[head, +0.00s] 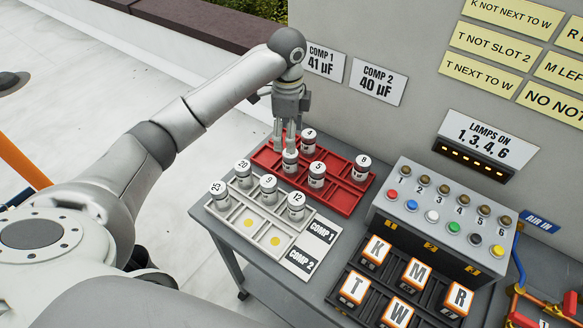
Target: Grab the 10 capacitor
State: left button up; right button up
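My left gripper (284,144) points down over the red tray (343,198). Its two fingers are apart, with no object clearly seen held between them. One fingertip overlaps the top of a grey capacitor (290,163) in the tray. That capacitor's number is hidden, and I cannot tell whether the finger touches it. No readable label shows 10. Other capacitors in the red tray read 4 (308,145), 5 (317,179) and 8 (361,172). My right gripper is not in view.
A white tray (268,258) in front holds capacitors marked 25 (220,200), 20, 9 and 12. Two of its yellow-dotted slots are empty. A button box (440,215) and lettered blocks (410,270) stand to the right. A grey wall with signs rises behind.

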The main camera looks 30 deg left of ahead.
aim_at(291, 161)
pick_arm(q)
jog(key=shift+s+f, duration=0.15)
jog(key=shift+f, duration=0.5)
notch_tip(291, 161, down, 4)
jog(key=shift+r+p, duration=0.15)
jog(key=shift+p, duration=0.3)
jog(key=f, duration=0.1)
jog(key=f+p, duration=0.1)
jog(key=f, duration=0.3)
jog(key=shift+w+d+f+p, duration=0.1)
jog(key=shift+w+d+p, duration=0.2)
jog(key=shift+w, duration=0.1)
jog(key=shift+a+f, duration=0.1)
jog(key=shift+f, duration=0.4)
jog(key=shift+c, duration=0.3)
jog(key=shift+r, duration=0.1)
jog(key=c, duration=1.1)
jog(key=shift+c, duration=0.2)
